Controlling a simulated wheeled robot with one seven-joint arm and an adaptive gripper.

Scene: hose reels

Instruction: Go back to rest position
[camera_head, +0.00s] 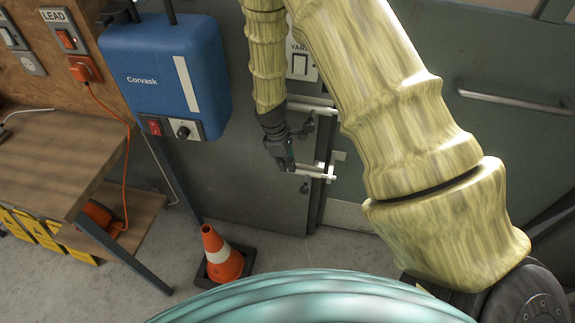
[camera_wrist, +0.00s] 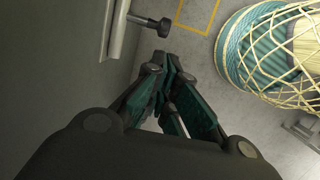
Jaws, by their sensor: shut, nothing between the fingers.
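A blue box (camera_head: 160,65) marked Corvask hangs left of my arm. An orange cone (camera_head: 222,258) stands on the floor below. A wooden bench (camera_head: 45,160) is at the left, with an orange cable (camera_head: 125,165). A door handle (camera_head: 515,102) is at the right.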

